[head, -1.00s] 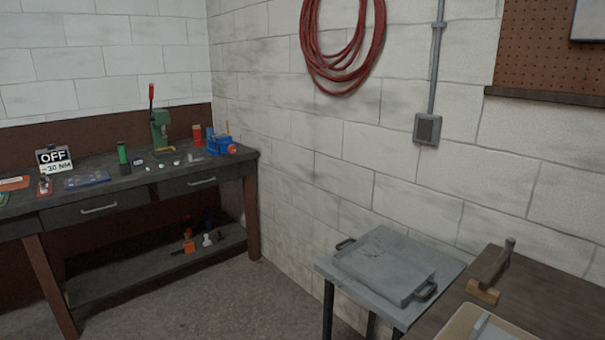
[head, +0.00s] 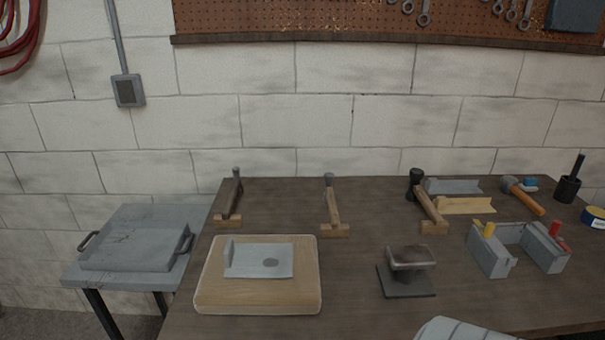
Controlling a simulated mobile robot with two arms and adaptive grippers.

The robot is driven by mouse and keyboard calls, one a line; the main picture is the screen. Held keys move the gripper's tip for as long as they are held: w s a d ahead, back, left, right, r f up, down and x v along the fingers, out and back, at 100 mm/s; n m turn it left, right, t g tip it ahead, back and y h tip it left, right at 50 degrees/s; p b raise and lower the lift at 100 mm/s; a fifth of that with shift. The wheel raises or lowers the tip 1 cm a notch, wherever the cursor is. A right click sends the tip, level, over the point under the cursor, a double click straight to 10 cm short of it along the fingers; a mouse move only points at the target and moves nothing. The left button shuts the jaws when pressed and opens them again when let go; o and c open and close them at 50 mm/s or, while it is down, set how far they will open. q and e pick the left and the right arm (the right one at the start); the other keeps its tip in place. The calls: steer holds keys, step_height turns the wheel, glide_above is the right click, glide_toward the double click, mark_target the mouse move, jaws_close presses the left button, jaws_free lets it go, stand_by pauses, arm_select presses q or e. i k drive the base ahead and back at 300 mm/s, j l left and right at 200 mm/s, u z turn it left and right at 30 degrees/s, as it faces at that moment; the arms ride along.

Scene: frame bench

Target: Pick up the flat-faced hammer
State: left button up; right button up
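Three hammers rest on small wooden blocks along the back of the brown bench (head: 360,290). The left hammer (head: 235,193) has a narrow dark head, the middle hammer (head: 332,196) a small grey head, and the right hammer (head: 416,184) a larger black head. Their wooden handles slope down towards the front. A fourth hammer with an orange handle (head: 529,201) and a rounded grey head lies at the back right. I cannot tell from here which one has the flat face. Neither of my grippers shows in the head view.
A wooden board (head: 205,290) with a grey metal plate (head: 246,262) lies front left. A small anvil-like block (head: 410,258) stands front centre, a grey vise (head: 491,255) to its right. A side table (head: 85,275) stands left.

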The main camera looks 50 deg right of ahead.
mark_target(329, 178)
steer(key=z, duration=1.8)
steer(key=i+j+u, duration=0.15)
steer(key=i+j, duration=0.15)
